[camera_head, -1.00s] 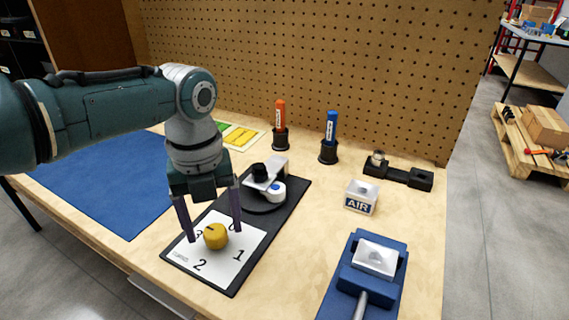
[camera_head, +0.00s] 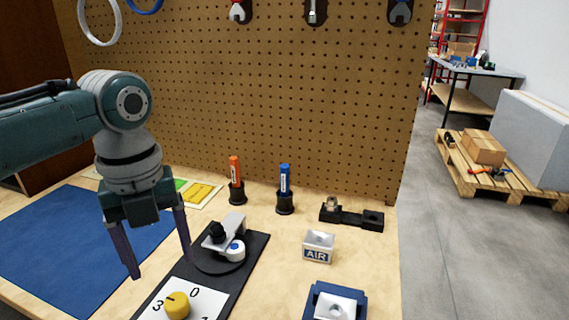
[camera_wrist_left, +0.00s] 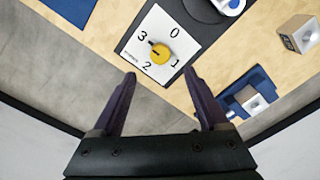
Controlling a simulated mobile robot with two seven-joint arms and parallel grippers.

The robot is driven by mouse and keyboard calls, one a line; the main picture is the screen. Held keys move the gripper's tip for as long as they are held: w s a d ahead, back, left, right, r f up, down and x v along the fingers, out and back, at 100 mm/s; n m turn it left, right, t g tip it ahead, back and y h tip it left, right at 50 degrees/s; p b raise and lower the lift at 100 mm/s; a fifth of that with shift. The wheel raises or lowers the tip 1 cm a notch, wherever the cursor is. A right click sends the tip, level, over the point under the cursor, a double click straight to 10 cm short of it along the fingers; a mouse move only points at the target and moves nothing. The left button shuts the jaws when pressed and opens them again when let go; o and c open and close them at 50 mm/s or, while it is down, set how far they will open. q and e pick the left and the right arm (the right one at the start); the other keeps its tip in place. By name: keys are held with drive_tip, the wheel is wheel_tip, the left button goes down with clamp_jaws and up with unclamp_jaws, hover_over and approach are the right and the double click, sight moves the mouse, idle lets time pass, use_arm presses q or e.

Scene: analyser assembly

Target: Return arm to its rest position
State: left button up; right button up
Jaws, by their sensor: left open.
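My left gripper (camera_head: 155,245) hangs from my left arm at the left of the head view, fingers pointing down. It is open and empty, above the bench between the blue mat and the dial plate. In the left wrist view its two fingers (camera_wrist_left: 163,90) are spread with nothing between them. The yellow knob (camera_head: 177,305) sits on a white dial card (camera_head: 205,300) with numbers, partly cut off at the bottom of the head view. It shows whole in the left wrist view (camera_wrist_left: 160,53), beyond the fingertips and apart from them. My right gripper is not in view.
A black board (camera_head: 247,262) carries the dial card and a small grey-white device (camera_head: 226,232). Orange (camera_head: 235,169) and blue (camera_head: 285,178) markers stand in holders. An AIR block (camera_head: 318,247) and blue fixture (camera_head: 318,295) are right. A pegboard (camera_head: 270,100) rises behind. The blue mat (camera_head: 60,240) is bare.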

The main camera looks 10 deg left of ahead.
use_arm(q)
drive_tip(key=s+d+r+n+t+h+p, duration=0.1)
drive_tip(key=s+d+r+n+p, duration=0.1)
drive_tip(key=s+d+n+p, duration=0.65)
drive_tip(key=s+a+r+n+t+p, duration=0.2)
drive_tip(key=s+r+n+p, duration=0.2)
drive_tip(key=s+r+n, duration=1.05)
wheel_tip(320, 180, up, 35)
drive_tip(key=w+n+p, duration=0.2)
drive_tip(key=p, duration=3.5)
drive_tip(key=shift+a+n+t+y+p, duration=0.15)
drive_tip(key=shift+n+t+y+p, duration=0.15)
drive_tip(key=shift+n+y, duration=0.1)
drive_tip(key=shift+f, duration=0.15)
